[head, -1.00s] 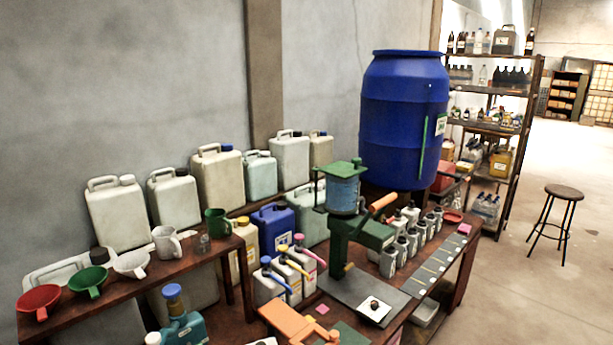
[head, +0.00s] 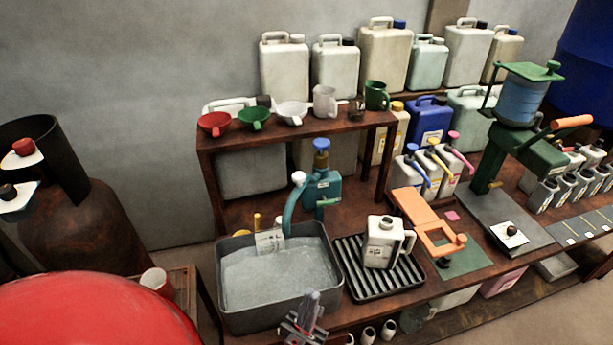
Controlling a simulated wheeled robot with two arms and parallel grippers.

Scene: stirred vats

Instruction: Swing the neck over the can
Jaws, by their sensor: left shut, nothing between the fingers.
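A teal pump (head: 325,190) with a blue cap stands on the bench behind the basin. Its curved teal neck (head: 288,212) bends left and down, with its end over the grey basin (head: 226,296), not over the can. A pale knob (head: 299,178) sits at the top of the neck. A white can (head: 381,246) with a handle stands upright on a black ribbed rack (head: 349,284), right of the basin. My left gripper (head: 312,299) is shut and empty at the basin's front edge, apart from the neck and the can. My right gripper is out of view.
An orange lever device (head: 425,222) stands right of the can. A green press (head: 525,130) is farther right. A shelf (head: 290,131) with funnels and mugs is above the pump. A large red rounded object (head: 90,312) fills the lower left.

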